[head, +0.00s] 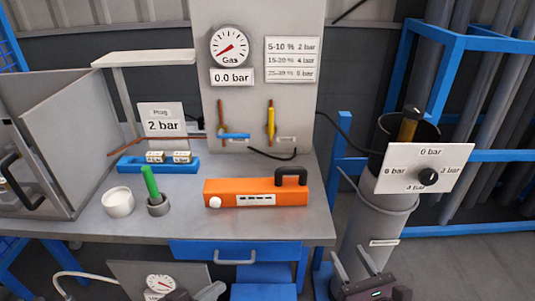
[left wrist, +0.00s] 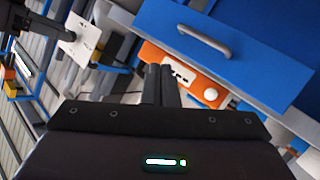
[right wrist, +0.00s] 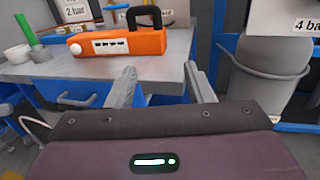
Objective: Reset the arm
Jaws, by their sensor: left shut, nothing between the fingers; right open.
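My left gripper (head: 212,291) shows only in part at the bottom edge of the head view, in front of the bench. In the left wrist view its two fingers (left wrist: 160,84) are together with nothing between them. My right gripper (head: 355,262) is at the bottom right of the head view, in front of the grey cylinder. In the right wrist view its fingers (right wrist: 160,84) are wide apart and empty. Both grippers are apart from the bench and the things on it.
The bench (head: 180,215) carries an orange case (head: 240,187), a white cup (head: 117,203), a green stick in a grey cup (head: 158,205) and a blue tray (head: 130,165). A blue drawer (head: 190,248) is below. A grey cylinder (head: 370,225) with a dial plate (head: 400,170) stands right.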

